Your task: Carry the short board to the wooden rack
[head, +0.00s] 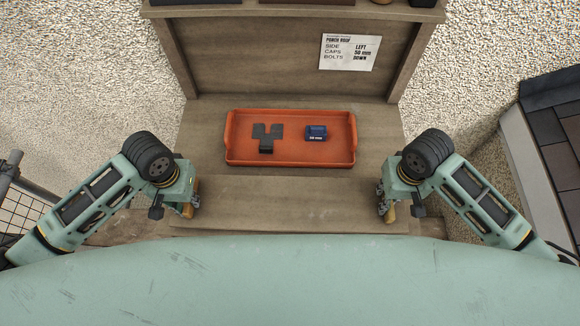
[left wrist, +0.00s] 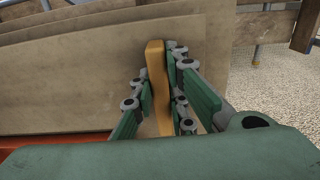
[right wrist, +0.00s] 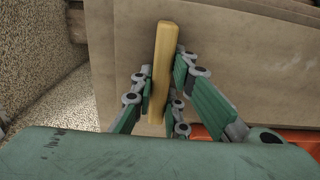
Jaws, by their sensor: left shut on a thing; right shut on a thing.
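A flat wooden board (head: 290,190) lies level between my two grippers, in front of an orange tray. My left gripper (head: 188,208) is shut on an orange-brown wooden handle (left wrist: 157,85) at the board's left side. My right gripper (head: 388,208) is shut on a yellowish wooden handle (right wrist: 163,65) at the right side. Whether the handles are fixed to this board is hard to tell. A wooden structure with an upright back panel (head: 250,60) stands behind; I cannot tell if it is the rack.
A white card (head: 349,52) is on the back panel. Dark roof tiles (head: 553,120) lie at the right, a wire mesh (head: 25,205) at the left. Pale gravel (head: 90,70) surrounds.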

